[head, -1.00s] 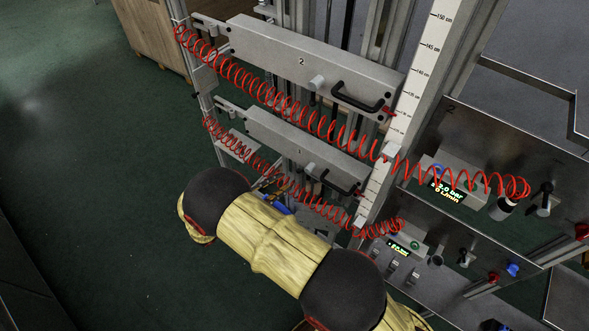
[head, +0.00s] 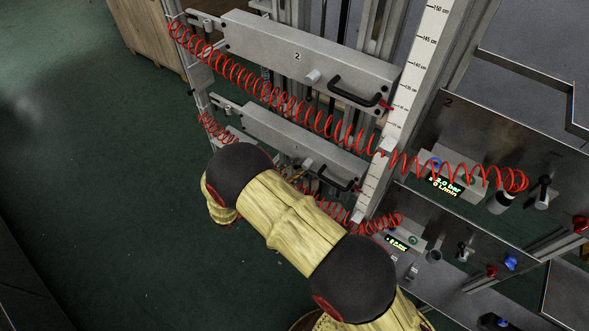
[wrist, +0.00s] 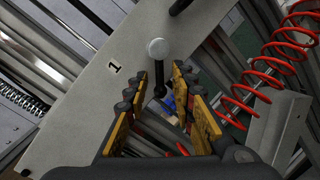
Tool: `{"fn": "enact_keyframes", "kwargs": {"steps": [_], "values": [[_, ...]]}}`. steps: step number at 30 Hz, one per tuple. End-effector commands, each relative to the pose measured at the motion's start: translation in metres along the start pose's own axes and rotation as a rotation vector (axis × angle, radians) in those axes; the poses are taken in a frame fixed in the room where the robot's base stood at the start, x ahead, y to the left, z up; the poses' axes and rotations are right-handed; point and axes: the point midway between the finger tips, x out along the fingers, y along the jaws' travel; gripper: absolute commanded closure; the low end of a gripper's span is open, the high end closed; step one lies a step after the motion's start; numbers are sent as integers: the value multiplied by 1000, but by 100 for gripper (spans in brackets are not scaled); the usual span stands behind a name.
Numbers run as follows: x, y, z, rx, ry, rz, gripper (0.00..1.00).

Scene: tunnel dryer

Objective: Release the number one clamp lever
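The number one clamp lever is a black arm (wrist: 159,78) hanging from a light grey round hub (wrist: 157,48) on the panel marked 1 (wrist: 85,95) in the wrist view. My gripper (wrist: 160,76) is open, with its yellow and black fingers on either side of the black arm. I see a gap on each side and nothing gripped. In the head view, panel 1 (head: 262,128) is the lower grey beam. My arm hides much of the gripper and the lever there.
A red coiled hose (wrist: 285,50) runs close at the right of the gripper in the wrist view. In the head view, the upper beam marked 2 (head: 270,45) has a black handle (head: 355,95). A height scale (head: 425,45) and valve panels (head: 500,150) stand to the right. Green floor is clear at left.

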Motion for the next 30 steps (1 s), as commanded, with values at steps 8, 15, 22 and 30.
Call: {"fn": "enact_keyframes", "kwargs": {"steps": [8, 15, 22, 30], "values": [[0, 0, 0, 0, 0, 0, 92], [0, 0, 0, 0, 0, 0, 100], [0, 0, 0, 2, 0, 0, 100], [-1, 3, 0, 62, 13, -12, 100]]}}
